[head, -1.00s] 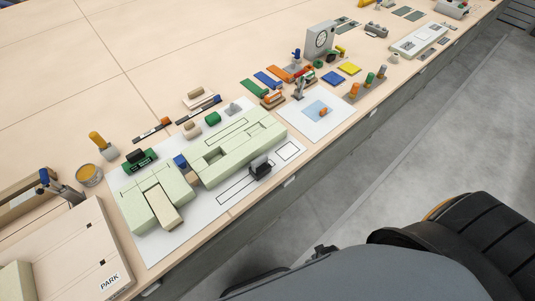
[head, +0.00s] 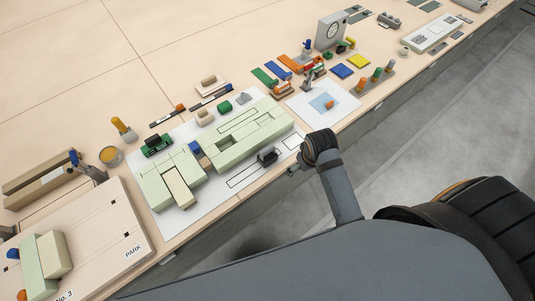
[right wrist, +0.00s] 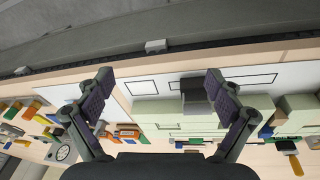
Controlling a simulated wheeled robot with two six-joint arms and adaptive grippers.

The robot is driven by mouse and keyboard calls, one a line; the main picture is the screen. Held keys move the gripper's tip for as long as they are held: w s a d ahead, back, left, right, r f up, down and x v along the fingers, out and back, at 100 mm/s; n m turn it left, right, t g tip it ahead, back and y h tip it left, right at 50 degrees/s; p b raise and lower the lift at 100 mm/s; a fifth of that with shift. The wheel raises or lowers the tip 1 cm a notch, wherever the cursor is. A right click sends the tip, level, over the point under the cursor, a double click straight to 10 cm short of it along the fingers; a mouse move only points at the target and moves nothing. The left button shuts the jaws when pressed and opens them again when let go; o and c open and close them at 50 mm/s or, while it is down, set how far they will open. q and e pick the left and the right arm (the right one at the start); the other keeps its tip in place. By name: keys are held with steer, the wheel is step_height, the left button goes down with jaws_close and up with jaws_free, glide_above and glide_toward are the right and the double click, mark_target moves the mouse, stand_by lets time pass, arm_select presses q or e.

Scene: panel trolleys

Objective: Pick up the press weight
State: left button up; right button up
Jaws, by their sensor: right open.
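A small dark grey block (head: 267,155), which looks like the press weight, stands on the white sheet (head: 205,213) at the front of the green blocks. It also shows in the right wrist view (right wrist: 194,97), close to the right-hand finger. My right gripper (right wrist: 158,80) is open and empty, its two fingers spread above the bench's front edge. In the head view the right gripper (head: 299,168) is partly hidden by its own wrist, to the right of the dark block and apart from it. My left gripper is not in view.
Pale green blocks (head: 240,138) fill much of the sheet behind the dark block. A wooden board marked PARK (head: 110,225) lies at left. A second white sheet (head: 313,112) and orange and green pegs (head: 375,76) lie farther right. The bench edge drops to grey floor.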

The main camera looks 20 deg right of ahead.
steer(key=w+a+f+n+g, duration=0.1)
steer(key=w+a, duration=0.2)
steer(key=w, duration=0.4)
steer(key=r+n+g, duration=0.1)
steer(key=n, duration=0.1)
glide_above(268, 155)
steer(key=shift+s+d+y, duration=0.1)
steer(key=shift+s+y, duration=0.15)
steer(key=shift+y, duration=0.15)
step_height(268, 155, down, 4)
steer(key=shift+f, duration=0.2)
steer(key=shift+w+a+f, duration=0.1)
steer(key=shift+w+f, duration=0.05)
steer(key=shift+f, duration=1.35)
steer(key=shift+w+a+f, duration=0.1)
steer(key=shift+f, duration=1.4)
steer(key=shift+c, duration=0.5)
steer(key=c, duration=1.6)
steer(key=shift+r, duration=0.1)
steer(key=shift+c, duration=1)
steer(key=shift+w+r+p, duration=0.1)
steer(key=shift+p, duration=0.25)
